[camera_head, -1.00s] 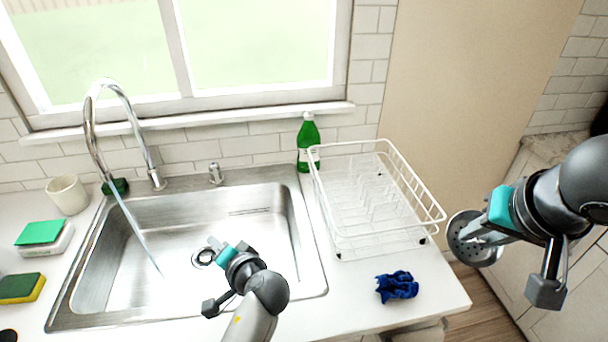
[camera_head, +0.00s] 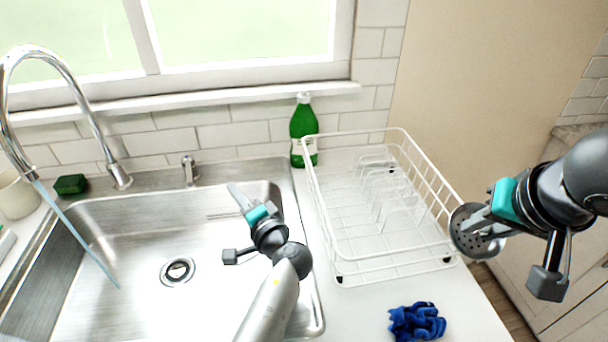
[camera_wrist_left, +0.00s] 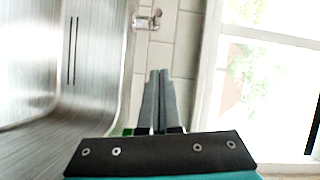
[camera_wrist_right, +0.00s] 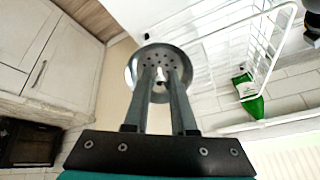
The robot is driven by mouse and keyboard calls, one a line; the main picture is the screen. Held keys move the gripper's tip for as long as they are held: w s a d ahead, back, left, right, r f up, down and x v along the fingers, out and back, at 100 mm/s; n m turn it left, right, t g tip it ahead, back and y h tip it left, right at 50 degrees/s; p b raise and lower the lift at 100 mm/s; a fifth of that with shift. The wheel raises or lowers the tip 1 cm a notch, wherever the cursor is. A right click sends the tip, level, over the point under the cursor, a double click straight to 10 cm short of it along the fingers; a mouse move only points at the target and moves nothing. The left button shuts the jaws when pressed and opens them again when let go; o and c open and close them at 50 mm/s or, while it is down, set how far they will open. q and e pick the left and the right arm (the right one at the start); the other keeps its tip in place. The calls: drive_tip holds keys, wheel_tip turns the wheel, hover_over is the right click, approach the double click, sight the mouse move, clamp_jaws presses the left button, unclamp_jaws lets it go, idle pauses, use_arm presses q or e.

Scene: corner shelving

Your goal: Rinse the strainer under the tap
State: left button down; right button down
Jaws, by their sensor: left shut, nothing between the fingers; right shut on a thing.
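The strainer (camera_head: 470,232) is a round grey metal piece with small holes. My right gripper (camera_head: 482,224) is shut on it and holds it in the air just right of the dish rack; it also shows in the right wrist view (camera_wrist_right: 158,52). The tap (camera_head: 52,62) is a tall curved chrome spout at the left, with a blue stream of water (camera_head: 75,232) falling into the steel sink (camera_head: 120,225). My left gripper (camera_head: 240,197) is shut and empty over the right part of the sink, its fingers pointing toward the back wall.
A white wire dish rack (camera_head: 345,225) stands between the sink and my right gripper. A green bottle (camera_head: 303,130) stands behind it. A blue cloth (camera_head: 416,322) lies on the counter in front. A dark green sponge (camera_head: 71,184) sits behind the sink, near a white cup (camera_head: 16,196).

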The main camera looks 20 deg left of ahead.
sight(192, 184)
drive_tip(key=shift+s, duration=0.15)
drive_tip(key=shift+r+p, duration=0.55)
drive_tip(key=shift+r, duration=0.05)
use_arm(q)
drive_tip(key=w+a+f, duration=0.1)
drive_tip(key=w+a, duration=0.1)
drive_tip(key=a, duration=0.8)
drive_tip(key=shift+w+a, duration=0.3)
drive_tip(key=shift+a, duration=0.1)
drive_tip(key=shift+s, duration=0.1)
drive_tip(key=shift+s+a+m+t+h, duration=0.5)
drive_tip(key=shift+m+t, duration=0.1)
drive_tip(key=shift+t, duration=0.1)
use_arm(e)
drive_tip(key=shift+r, duration=0.25)
use_arm(q)
drive_tip(key=shift+s+a, duration=0.4)
drive_tip(key=shift+s, duration=0.05)
use_arm(e)
drive_tip(key=shift+f, duration=0.3)
use_arm(q)
drive_tip(key=shift+w, duration=0.1)
use_arm(e)
drive_tip(key=shift+d, duration=0.1)
